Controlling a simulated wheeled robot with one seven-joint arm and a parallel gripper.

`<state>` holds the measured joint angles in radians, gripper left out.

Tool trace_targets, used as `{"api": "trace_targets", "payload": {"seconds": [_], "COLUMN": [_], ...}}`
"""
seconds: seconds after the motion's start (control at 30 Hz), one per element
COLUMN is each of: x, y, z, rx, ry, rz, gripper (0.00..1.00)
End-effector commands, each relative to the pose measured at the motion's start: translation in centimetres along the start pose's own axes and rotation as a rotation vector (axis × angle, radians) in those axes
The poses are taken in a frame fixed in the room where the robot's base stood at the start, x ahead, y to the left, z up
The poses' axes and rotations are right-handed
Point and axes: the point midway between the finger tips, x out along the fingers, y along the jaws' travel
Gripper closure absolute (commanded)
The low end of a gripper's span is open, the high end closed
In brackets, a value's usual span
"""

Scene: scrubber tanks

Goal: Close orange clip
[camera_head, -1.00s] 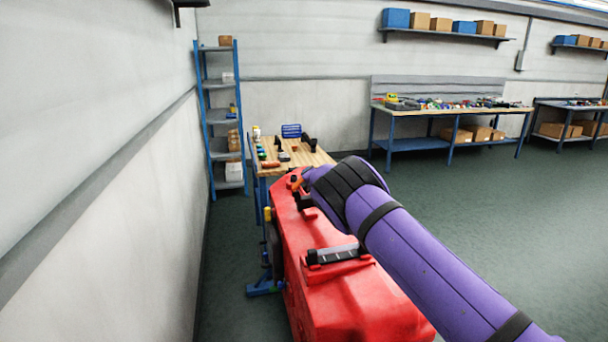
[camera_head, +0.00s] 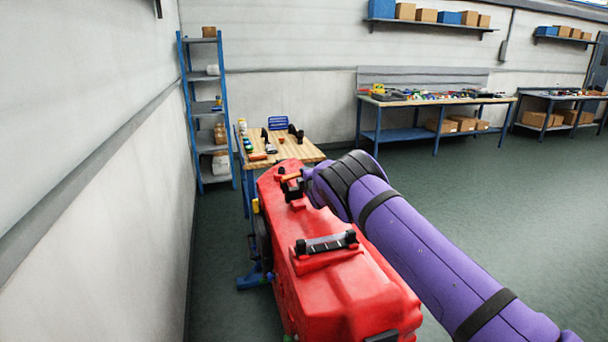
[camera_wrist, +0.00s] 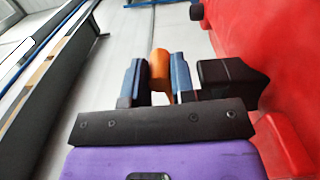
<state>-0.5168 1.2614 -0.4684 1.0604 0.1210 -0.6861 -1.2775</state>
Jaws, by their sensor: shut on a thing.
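The orange clip (camera_wrist: 159,68) shows in the wrist view between the two blue-grey fingers of my gripper (camera_wrist: 158,80), which is shut on it. In the head view the orange clip (camera_head: 291,177) is a small bar at the far end of the red tank (camera_head: 345,285). My gripper (camera_head: 297,184) is there too, largely hidden by the purple wrist. A black block (camera_wrist: 230,84) sits on the red tank just right of the fingers in the wrist view. Whether the clip is fully closed cannot be told.
A black handle (camera_head: 326,243) stands on the tank top nearer me. A wooden table (camera_head: 305,153) with small items is just beyond the tank. A blue shelf rack (camera_head: 205,120) stands by the left wall. Open floor lies to the right.

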Motion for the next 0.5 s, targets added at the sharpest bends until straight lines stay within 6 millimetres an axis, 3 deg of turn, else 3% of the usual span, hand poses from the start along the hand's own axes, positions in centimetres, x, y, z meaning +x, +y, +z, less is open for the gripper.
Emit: {"api": "trace_targets", "payload": {"seconds": [0.43, 0.47, 0.5], "x": [0.02, 0.02, 0.01], "y": [-0.01, -0.02, -0.04], "z": [0.01, 0.00, 0.00], "rx": [-0.001, -0.001, -0.001], "ry": [0.000, 0.000, 0.000], "rz": [0.001, 0.001, 0.001], "gripper": [1.00, 0.72, 0.63]}}
